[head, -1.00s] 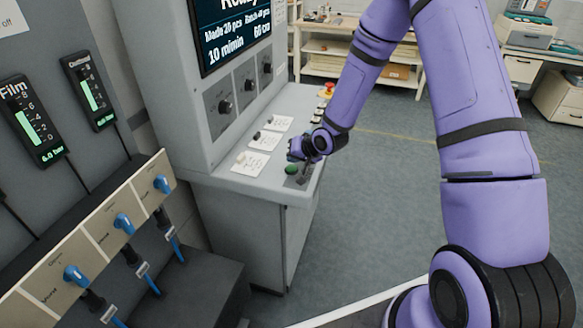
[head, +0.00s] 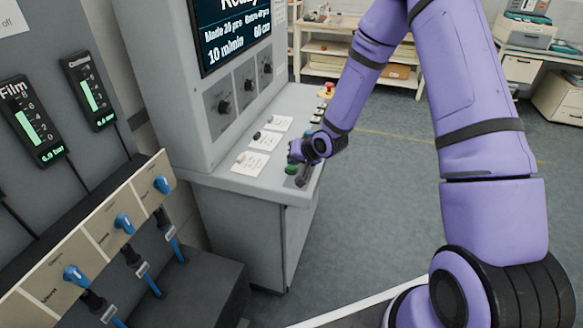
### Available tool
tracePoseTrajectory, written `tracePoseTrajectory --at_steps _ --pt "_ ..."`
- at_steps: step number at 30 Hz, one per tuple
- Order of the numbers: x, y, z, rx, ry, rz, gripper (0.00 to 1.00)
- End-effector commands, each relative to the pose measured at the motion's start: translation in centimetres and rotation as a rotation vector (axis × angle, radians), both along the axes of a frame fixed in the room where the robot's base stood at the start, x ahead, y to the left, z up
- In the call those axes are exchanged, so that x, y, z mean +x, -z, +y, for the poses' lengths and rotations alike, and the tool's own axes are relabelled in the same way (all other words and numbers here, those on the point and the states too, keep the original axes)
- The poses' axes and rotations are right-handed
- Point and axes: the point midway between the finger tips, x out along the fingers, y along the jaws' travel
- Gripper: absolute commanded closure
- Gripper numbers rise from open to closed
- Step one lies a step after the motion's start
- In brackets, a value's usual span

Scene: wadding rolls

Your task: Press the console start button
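The console (head: 250,225) is a grey cabinet with a sloping desk and an upright screen panel. A green button (head: 291,169) sits near the front corner of the desk; I take it to be the start button. My purple arm reaches over from the right. My gripper (head: 298,177) is small and dark here, pointing down at the desk right by the green button. I cannot tell whether it touches the button, or whether its fingers are open or shut.
A red knob (head: 329,89) stands at the desk's far end, with small switches and white labels (head: 251,163) between. The screen (head: 233,32) and black dials rise behind. Blue-handled valves (head: 123,223) line the left wall. The floor (head: 390,220) right of the console is clear.

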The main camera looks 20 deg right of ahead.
Motion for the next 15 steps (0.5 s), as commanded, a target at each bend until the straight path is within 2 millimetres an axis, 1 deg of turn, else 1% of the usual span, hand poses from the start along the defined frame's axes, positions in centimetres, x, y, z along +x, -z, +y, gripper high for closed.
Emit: tracePoseTrajectory --at_steps 15 --pt "0.01 0.46 -0.01 0.000 0.000 0.000 1.00"
